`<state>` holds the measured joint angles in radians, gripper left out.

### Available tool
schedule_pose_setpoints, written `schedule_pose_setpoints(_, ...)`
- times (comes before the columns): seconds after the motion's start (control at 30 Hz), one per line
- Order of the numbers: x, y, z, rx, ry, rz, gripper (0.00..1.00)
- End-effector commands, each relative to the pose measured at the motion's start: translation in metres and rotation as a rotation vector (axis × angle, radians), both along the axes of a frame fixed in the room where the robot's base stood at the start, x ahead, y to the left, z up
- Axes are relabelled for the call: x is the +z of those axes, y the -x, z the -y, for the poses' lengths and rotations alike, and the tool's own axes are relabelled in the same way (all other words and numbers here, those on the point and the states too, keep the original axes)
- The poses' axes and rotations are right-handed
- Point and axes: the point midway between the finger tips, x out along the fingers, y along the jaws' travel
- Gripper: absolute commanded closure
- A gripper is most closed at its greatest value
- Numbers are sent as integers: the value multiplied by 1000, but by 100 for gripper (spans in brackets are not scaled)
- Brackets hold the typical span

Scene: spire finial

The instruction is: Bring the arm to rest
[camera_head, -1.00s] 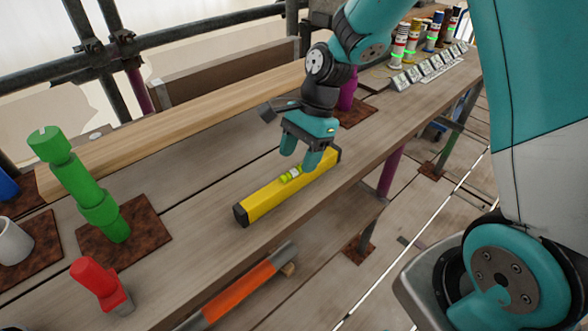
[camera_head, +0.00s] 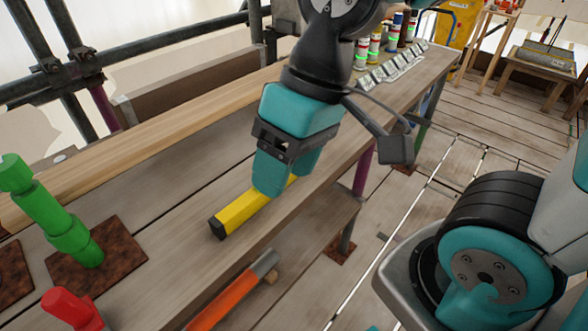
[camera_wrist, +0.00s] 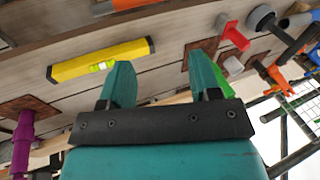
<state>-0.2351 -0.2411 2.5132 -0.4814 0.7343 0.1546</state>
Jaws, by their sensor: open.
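My gripper (camera_head: 283,180) hangs over the plank bench in the head view, with its fingers pointing down and hiding part of a yellow spirit level (camera_head: 243,208). In the wrist view my gripper (camera_wrist: 162,85) shows two teal fingers spread apart with nothing between them. The spirit level (camera_wrist: 100,62) lies on the planks beyond the left finger there, with its green vial visible. The level is apart from the fingers in the wrist view.
A green stepped post (camera_head: 62,230) stands on a rusty plate at left, near a red piece (camera_head: 70,308). An orange-handled tool (camera_head: 228,298) lies below the bench edge. Several coloured cans (camera_head: 375,45) stand at the far end. Scaffold tubes (camera_head: 60,85) run behind.

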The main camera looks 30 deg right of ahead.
Motion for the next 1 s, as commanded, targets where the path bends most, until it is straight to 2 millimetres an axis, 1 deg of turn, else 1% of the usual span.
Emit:
schedule_pose_setpoints(0.03,1,10,-1,73,-4,34,43)
schedule_pose_setpoints(0.1,2,18,-2,142,-6,65,43)
schedule_pose_setpoints(0.17,2,21,-1,170,-7,77,43)
schedule_pose_setpoints(0.43,4,20,-1,176,-8,78,43)
schedule_pose_setpoints(0.47,7,20,-1,176,-8,78,43)
schedule_pose_setpoints(0.6,30,20,-1,175,-7,78,43)
schedule_pose_setpoints(1.0,30,20,-1,175,-7,78,43)
